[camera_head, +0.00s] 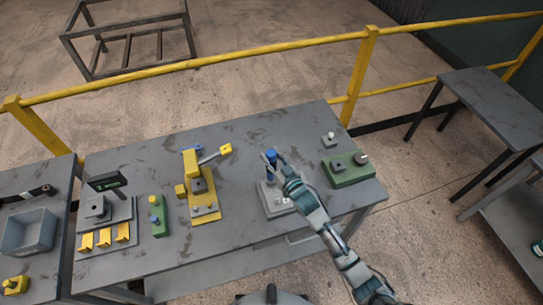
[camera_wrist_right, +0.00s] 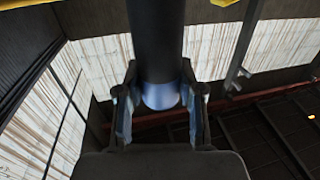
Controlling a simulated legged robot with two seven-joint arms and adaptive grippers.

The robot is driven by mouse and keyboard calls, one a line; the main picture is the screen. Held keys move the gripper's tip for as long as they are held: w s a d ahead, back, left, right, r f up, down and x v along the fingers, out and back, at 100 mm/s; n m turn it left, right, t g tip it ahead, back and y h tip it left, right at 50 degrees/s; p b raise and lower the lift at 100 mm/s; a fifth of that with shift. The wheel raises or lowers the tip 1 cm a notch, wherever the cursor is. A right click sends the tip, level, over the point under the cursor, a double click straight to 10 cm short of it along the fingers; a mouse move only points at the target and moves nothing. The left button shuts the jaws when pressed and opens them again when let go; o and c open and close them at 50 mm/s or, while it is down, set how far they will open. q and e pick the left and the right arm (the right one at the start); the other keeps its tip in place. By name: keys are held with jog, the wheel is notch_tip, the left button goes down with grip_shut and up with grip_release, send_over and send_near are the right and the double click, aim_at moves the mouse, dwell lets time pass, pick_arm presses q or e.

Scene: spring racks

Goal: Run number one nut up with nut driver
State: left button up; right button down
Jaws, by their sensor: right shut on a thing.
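My right gripper (camera_head: 275,160) reaches in from the lower right and is shut on the blue nut driver (camera_head: 271,153), above the table's middle. In the right wrist view the fingers (camera_wrist_right: 161,105) close around a dark upright cylinder with a blue end (camera_wrist_right: 160,94), which I take for the driver. A grey base plate (camera_head: 268,198) with small round pieces lies just below the gripper. I cannot tell which piece is the number one nut, nor whether the driver touches anything. My left gripper is out of view.
A yellow lever fixture (camera_head: 199,187) stands left of the gripper. Further left are a green holder (camera_head: 158,220) and a grey rack (camera_head: 105,216). A yellow rail (camera_head: 250,56) runs behind the table.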

jog(key=shift+r, duration=0.15)
dwell(0.9)
jog(key=c, duration=1.6)
grip_release()
grip_shut()
